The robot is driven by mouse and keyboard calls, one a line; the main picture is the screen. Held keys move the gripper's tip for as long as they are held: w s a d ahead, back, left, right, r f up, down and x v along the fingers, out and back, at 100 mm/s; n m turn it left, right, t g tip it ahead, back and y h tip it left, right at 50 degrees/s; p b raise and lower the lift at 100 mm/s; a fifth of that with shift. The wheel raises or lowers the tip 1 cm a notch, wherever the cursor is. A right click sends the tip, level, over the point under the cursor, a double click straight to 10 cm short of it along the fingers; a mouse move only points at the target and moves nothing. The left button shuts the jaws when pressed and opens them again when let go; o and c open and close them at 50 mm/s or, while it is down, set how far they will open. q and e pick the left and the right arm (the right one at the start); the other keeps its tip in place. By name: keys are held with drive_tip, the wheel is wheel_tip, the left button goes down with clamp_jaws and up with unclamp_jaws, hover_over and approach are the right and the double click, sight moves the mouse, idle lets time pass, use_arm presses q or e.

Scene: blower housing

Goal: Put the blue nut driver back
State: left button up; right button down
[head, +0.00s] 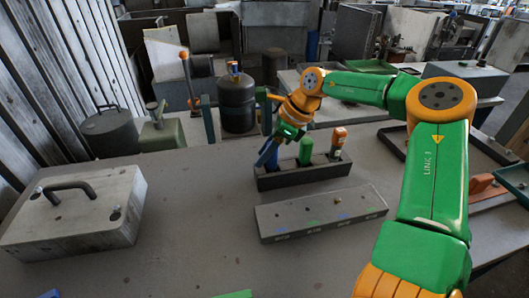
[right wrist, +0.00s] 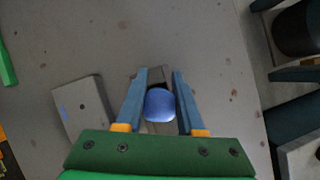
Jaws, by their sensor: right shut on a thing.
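A dark tool rack (head: 330,172) stands on the grey table, holding a green-handled driver (head: 306,150) in its middle and an orange-handled driver (head: 338,139) towards its right end. My right gripper (head: 267,156) is over the rack's left end. In the right wrist view the gripper (right wrist: 156,88) is shut on the rounded blue handle of the blue nut driver (right wrist: 160,106), seen end-on between both fingers. The handle hides its shaft, so I cannot tell how far it sits in the rack. My left gripper does not show.
A grey block (head: 320,217) with bolts and coloured marks lies in front of the rack. A metal block with a black handle (head: 75,215) stands at left. A dark cylinder (head: 237,104) stands behind the rack. The front table is mostly clear.

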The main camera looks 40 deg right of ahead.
drive_tip(key=shift+c, duration=2.2)
unclamp_jaws()
drive_tip(key=shift+o, duration=0.2)
drive_tip(key=o, duration=0.4)
wheel_tip(320, 180, up, 8)
drive_tip(key=p, duration=0.6)
